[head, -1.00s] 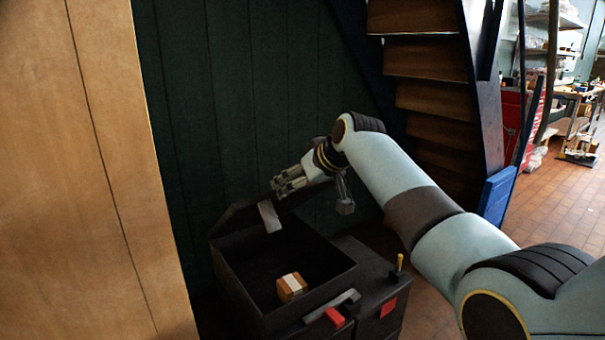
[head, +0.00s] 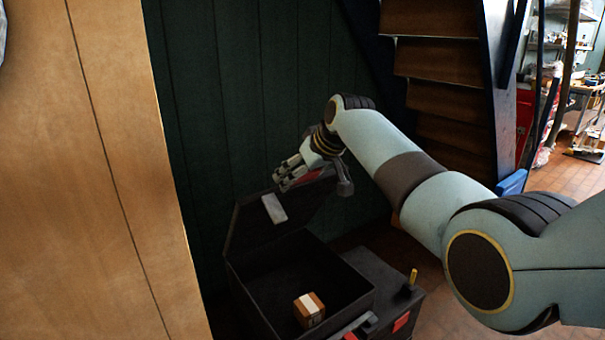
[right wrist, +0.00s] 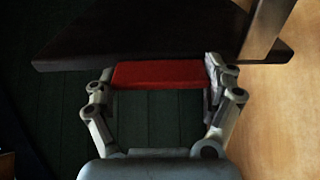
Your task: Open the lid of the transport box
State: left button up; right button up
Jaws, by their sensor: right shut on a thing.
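The dark transport box (head: 362,284) stands low in the head view with its inside showing. Its lid (head: 262,232) is raised at the far side, with a pale plate (head: 274,208) on the inner face. My right gripper (head: 285,181) is at the lid's upper edge, shut on the red handle (head: 313,175). In the right wrist view the red handle (right wrist: 160,74) lies between both fingers, against the dark lid edge (right wrist: 150,40). My left gripper is not in view.
A small cardboard carton (head: 309,310) lies inside the box. A dark case (head: 410,312) with a yellow-tipped knob stands beside it. A wooden panel (head: 100,180) is close on the left, a dark green wall (head: 240,100) behind, and stairs (head: 435,70) at back right.

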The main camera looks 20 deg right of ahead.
jog(key=o, duration=1.3)
jog(key=shift+o, duration=1)
jog(key=shift+w+a+f, duration=0.1)
jog(key=shift+w+f, duration=0.05)
jog(key=shift+w, duration=0.05)
jog(key=shift+s, duration=0.1)
jog(key=v, duration=1.2)
